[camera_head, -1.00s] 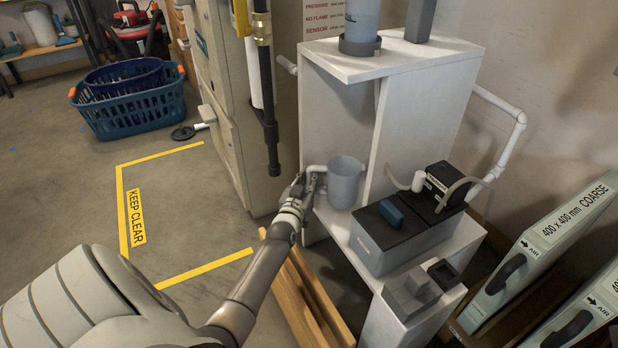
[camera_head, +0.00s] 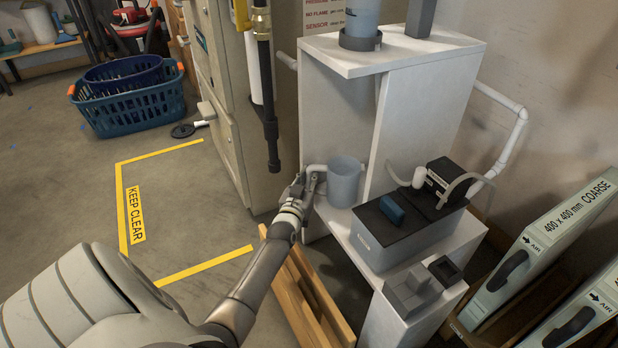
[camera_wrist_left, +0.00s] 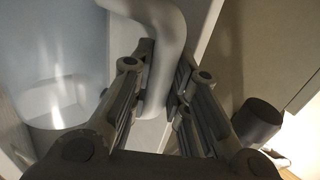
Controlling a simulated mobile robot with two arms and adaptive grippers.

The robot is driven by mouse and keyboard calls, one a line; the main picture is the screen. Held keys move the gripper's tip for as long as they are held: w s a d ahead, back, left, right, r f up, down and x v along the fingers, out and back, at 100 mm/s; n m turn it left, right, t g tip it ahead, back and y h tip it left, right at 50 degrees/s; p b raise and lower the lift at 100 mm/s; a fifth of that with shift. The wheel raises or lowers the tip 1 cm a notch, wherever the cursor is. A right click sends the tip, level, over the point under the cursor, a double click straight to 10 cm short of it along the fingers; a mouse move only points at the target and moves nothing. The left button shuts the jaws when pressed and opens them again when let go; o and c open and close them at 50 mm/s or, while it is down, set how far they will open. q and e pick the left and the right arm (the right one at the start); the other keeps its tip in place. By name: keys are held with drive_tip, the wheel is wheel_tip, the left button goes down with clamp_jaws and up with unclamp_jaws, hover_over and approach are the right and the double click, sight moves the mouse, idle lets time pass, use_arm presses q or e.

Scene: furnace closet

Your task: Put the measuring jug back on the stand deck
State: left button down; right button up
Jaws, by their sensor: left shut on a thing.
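The measuring jug (camera_head: 343,184) is a blue-grey, see-through cylinder, upright, with its handle on the left. My left gripper (camera_head: 307,188) is shut on the jug's handle. In the left wrist view the handle (camera_wrist_left: 163,65) runs down between the two fingers (camera_wrist_left: 158,100), and the jug's body (camera_wrist_left: 50,50) fills the left side. The jug is at the left part of the white stand deck (camera_head: 466,236), beside the upright panel. I cannot tell whether its base touches the deck. My right gripper is out of view.
A grey box (camera_head: 385,240) with a black top and a black pump (camera_head: 438,183) stand on the deck, right of the jug. A white upright panel (camera_head: 410,130) rises behind. A dark hanging pipe (camera_head: 270,130) is left of the jug. A wooden rail (camera_head: 300,290) lies below.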

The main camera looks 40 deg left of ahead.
use_arm(q)
drive_tip(key=c, duration=1.3)
unclamp_jaws()
drive_tip(key=shift+f, duration=0.1)
drive_tip(key=shift+s+d, duration=0.1)
drive_tip(key=shift+s, duration=0.1)
drive_tip(key=v, duration=0.7)
drive_tip(key=shift+s, duration=0.35)
drive_tip(key=shift+w+d, duration=0.1)
